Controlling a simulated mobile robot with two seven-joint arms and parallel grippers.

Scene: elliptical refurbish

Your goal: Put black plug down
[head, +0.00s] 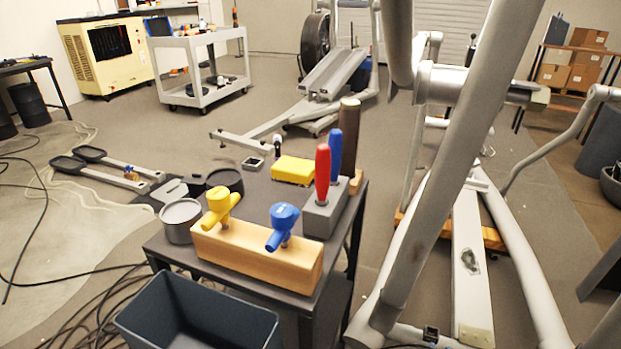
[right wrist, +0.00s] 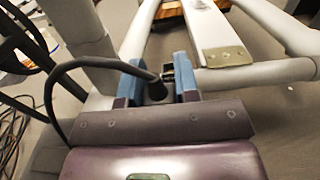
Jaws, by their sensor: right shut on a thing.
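The black plug (right wrist: 156,90) is in the right wrist view, between the blue fingertips of my right gripper (right wrist: 160,80). The gripper is shut on it. A thick black cable (right wrist: 52,92) arcs from the plug to the left and down. The plug is close to the grey tubular frame of the exercise machine (right wrist: 260,72); whether it touches the frame I cannot tell. In the head view a small black block (head: 430,334) sits low on the machine's frame; what it is, I cannot tell. Neither gripper can be made out in the head view.
A dark cart (head: 270,292) holds a wooden block (head: 250,262) with yellow and blue knobs, and a grey block with red and blue handles. A dark bin (head: 185,318) stands in front. The large machine's tubes (head: 450,150) fill the right side. Cables lie on the floor at left.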

